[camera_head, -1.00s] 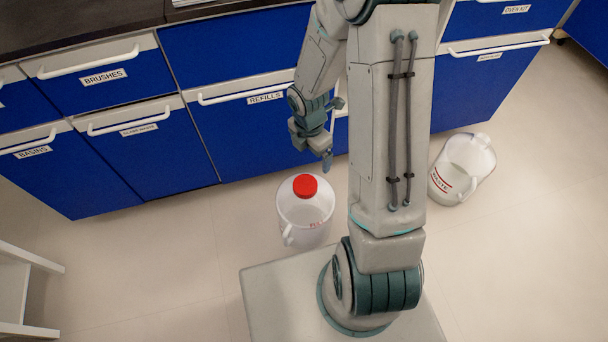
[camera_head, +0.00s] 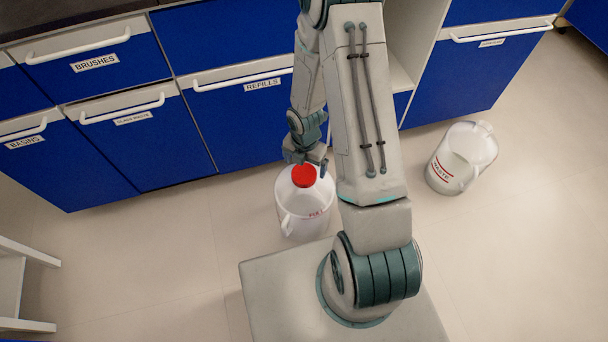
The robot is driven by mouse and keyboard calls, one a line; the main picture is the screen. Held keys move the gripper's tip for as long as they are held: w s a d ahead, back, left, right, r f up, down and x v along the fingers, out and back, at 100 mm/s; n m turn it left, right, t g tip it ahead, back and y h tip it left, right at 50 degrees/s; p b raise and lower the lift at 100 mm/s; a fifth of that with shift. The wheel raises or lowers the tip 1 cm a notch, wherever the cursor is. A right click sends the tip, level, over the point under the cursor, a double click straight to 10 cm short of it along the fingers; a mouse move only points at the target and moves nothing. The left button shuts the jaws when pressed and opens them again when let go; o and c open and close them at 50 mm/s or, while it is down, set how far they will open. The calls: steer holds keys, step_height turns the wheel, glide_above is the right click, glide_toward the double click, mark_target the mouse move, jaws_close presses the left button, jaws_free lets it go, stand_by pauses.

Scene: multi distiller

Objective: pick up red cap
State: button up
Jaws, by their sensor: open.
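The red cap (camera_head: 304,176) sits on top of a white translucent jug (camera_head: 306,212) that stands on the floor, with its handle toward the front left. My gripper (camera_head: 306,164) is open and empty, just behind and above the cap in the picture. One finger shows at the right side of the cap, close to it. I cannot tell whether the fingers touch the cap or reach around it. Part of the cap's far side may be hidden by the gripper.
A clear container marked WASTE (camera_head: 462,160) stands on the floor at the right. Blue cabinets with white handles, one drawer labelled REFILLS (camera_head: 240,85), line the back. A white stool or shelf (camera_head: 22,285) is at the far left. The floor between is clear.

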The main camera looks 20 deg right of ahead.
mark_target(304, 172)
step_height(304, 172, down, 5)
steer(key=shift+r+b, duration=0.1)
steer(key=shift+b, duration=0.95)
steer(key=c, duration=1)
steer(key=shift+r, duration=0.1)
